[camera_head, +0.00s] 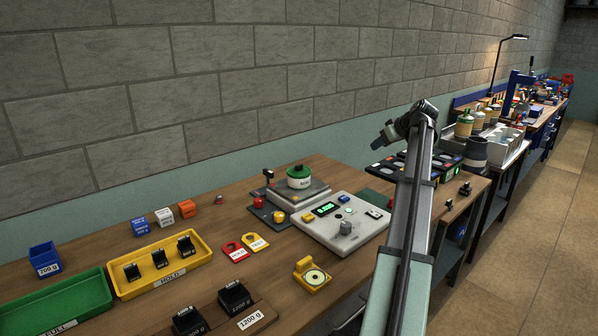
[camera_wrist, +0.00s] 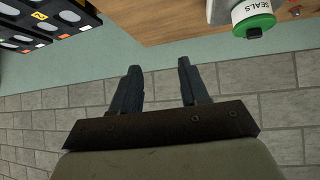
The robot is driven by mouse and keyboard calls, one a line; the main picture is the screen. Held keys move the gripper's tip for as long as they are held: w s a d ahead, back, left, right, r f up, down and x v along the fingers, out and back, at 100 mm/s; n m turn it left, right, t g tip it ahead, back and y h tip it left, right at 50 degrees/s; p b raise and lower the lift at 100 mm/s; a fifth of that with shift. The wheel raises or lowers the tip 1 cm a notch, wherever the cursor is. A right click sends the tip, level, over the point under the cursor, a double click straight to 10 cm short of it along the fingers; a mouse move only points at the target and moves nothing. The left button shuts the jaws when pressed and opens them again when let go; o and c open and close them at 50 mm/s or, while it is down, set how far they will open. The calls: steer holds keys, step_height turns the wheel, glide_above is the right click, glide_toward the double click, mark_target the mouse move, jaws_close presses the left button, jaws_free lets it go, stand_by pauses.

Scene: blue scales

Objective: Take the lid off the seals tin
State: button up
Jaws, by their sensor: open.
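The seals tin (camera_head: 299,183) is a short white tin with a dark label band. It stands upright on the scale plate at the back of the bench. Its green lid (camera_head: 299,170) is on top, with a small dark knob. In the wrist view the tin (camera_wrist: 250,10) appears upside down at the top right, its label reading SEALS, with the green lid (camera_wrist: 262,25) below. My gripper (camera_wrist: 158,66) is open and empty, facing the wall. In the head view my gripper (camera_head: 379,141) is raised to the right of the tin, well apart from it.
The scale (camera_head: 297,194) sits behind a grey control panel (camera_head: 338,228) with a green display. A black rack (camera_head: 398,168) lies below my gripper. A yellow HOLD tray (camera_head: 208,255) with weights and a green FULL tray (camera_head: 98,286) are at the left.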

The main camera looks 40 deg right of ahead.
steer(key=w+a+n+g, duration=0.5)
steer(key=w+a+n, duration=0.5)
steer(key=w, duration=0.3)
steer(key=n+g+h, duration=0.1)
steer(key=n+g, duration=0.3)
steer(key=n, duration=0.6)
glide_toward(299, 165)
steer(key=x, duration=0.9)
steer(key=shift+w, duration=0.1)
jaws_close()
